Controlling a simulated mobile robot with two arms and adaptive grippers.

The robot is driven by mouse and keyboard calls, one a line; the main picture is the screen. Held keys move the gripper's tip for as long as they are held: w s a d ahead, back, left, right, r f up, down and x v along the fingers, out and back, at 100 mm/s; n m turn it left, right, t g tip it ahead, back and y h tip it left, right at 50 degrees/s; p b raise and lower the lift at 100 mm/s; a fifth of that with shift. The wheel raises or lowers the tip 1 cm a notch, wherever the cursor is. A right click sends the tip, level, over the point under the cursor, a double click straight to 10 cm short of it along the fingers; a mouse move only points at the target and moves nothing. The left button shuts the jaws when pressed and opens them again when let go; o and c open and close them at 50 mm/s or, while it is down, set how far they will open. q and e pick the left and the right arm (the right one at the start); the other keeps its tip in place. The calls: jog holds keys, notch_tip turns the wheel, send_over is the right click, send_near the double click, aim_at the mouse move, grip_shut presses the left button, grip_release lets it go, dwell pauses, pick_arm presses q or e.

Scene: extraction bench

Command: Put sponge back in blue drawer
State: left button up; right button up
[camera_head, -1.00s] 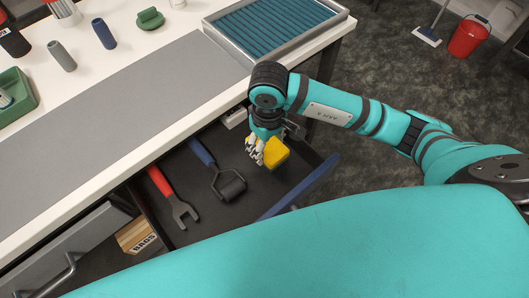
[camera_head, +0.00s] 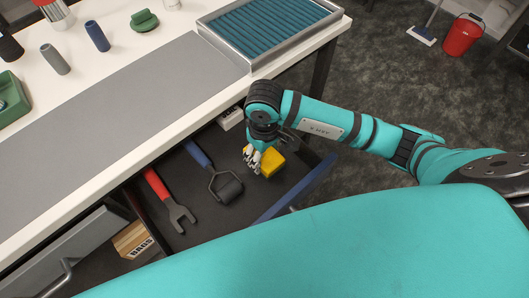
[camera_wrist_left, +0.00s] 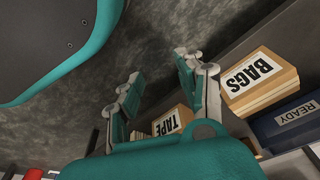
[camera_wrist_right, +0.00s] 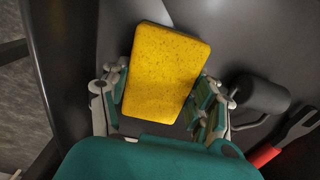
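The yellow sponge (camera_head: 270,162) lies nearly flat inside the open blue drawer, near its right end. The drawer's blue front (camera_head: 292,192) faces my body. My right gripper (camera_head: 252,157) is low in the drawer at the sponge's left side. In the right wrist view the sponge (camera_wrist_right: 165,72) lies between the spread fingers (camera_wrist_right: 160,95), with a small gap showing at the right finger, so the gripper looks open. My left gripper (camera_wrist_left: 158,80) is open and empty in its wrist view; it is outside the head view.
The drawer also holds a blue-handled roller (camera_head: 225,186) and a red-handled wrench (camera_head: 165,198). A second drawer (camera_head: 70,255) with boxes is open at the lower left. The bench edge (camera_head: 130,155) overhangs both. The BAGS box (camera_wrist_left: 258,78) is near my left gripper.

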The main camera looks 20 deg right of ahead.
jog(key=o, duration=0.4)
pick_arm(q)
jog(key=shift+r, duration=0.1)
pick_arm(e)
jog(key=shift+o, duration=0.4)
pick_arm(q)
jog(key=shift+s, duration=0.1)
pick_arm(e)
jog(key=shift+r, duration=0.2)
pick_arm(q)
jog(key=s+f, duration=0.1)
jog(key=s+f+p, duration=0.1)
jog(key=f, duration=0.1)
jog(key=shift+s+a+f, duration=0.2)
jog(key=shift+s+f, duration=0.05)
pick_arm(e)
notch_tip(320, 180, up, 12)
